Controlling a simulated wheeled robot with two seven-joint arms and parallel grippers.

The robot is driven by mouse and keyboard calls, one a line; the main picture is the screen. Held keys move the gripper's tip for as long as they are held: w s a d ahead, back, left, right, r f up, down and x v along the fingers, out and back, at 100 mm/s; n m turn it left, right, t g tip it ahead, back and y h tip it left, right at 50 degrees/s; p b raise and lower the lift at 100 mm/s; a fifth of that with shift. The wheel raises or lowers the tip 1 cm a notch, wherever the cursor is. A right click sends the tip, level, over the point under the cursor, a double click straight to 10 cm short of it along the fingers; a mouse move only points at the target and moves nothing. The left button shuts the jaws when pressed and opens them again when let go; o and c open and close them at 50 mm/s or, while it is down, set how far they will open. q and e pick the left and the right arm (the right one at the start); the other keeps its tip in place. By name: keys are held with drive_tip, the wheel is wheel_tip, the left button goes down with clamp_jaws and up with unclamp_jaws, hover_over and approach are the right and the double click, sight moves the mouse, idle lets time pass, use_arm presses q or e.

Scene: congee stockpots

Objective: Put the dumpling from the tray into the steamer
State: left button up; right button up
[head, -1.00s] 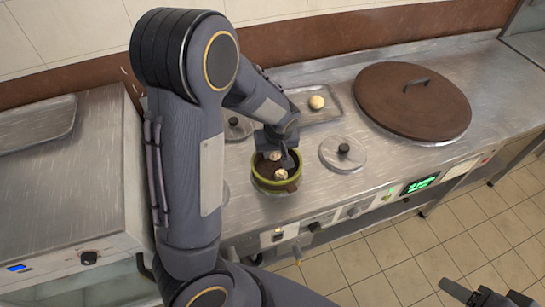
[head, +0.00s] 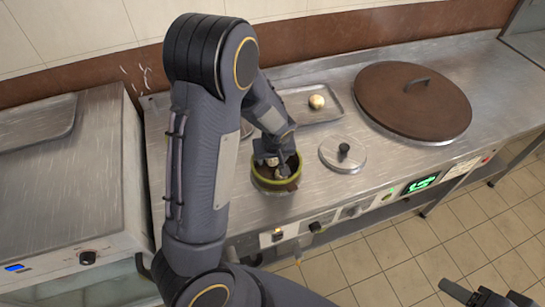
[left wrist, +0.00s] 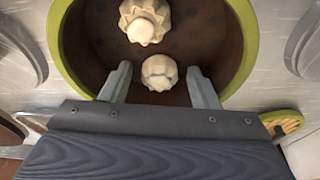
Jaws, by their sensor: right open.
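The steamer (head: 275,186) is a round pot with a green rim and brown inside, on the steel counter. My left gripper (head: 273,162) reaches down into it. In the left wrist view, one pale dumpling (left wrist: 159,73) lies between the tips of my left gripper (left wrist: 160,85), with a gap on each side. A second dumpling (left wrist: 145,20) lies farther in the steamer. The fingers stand apart. Another dumpling (head: 317,102) sits on the metal tray (head: 335,115) behind the steamer. My right gripper (head: 487,297) is open and empty at the lower right, over the floor.
A small metal lid (head: 343,154) with a black knob lies right of the steamer. A large brown lid (head: 412,102) covers a pot farther right. Another lid is partly hidden behind my left arm. A steel cabinet (head: 65,185) stands at the left.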

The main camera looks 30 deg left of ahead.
use_arm(q)
drive_tip(key=shift+d+r, duration=0.1)
drive_tip(key=shift+r, duration=0.5)
drive_tip(key=p+v, duration=0.1)
drive_tip(key=v, duration=1)
drive_tip(key=s+d+r+m+t+h, duration=0.1)
drive_tip(key=s+r+m+h, duration=0.1)
drive_tip(key=s, duration=0.4)
drive_tip(key=s+d+r+m+t+h, duration=0.1)
drive_tip(key=s+d+r+m+h, duration=0.1)
drive_tip(key=s, duration=0.5)
drive_tip(key=s+d+r+m+t+h, duration=0.1)
drive_tip(key=s+d+r+m, duration=0.1)
drive_tip(key=s+r, duration=0.2)
drive_tip(key=shift+s+r+h, duration=0.2)
drive_tip(key=shift+s+h, duration=0.2)
drive_tip(key=shift+s, duration=0.95)
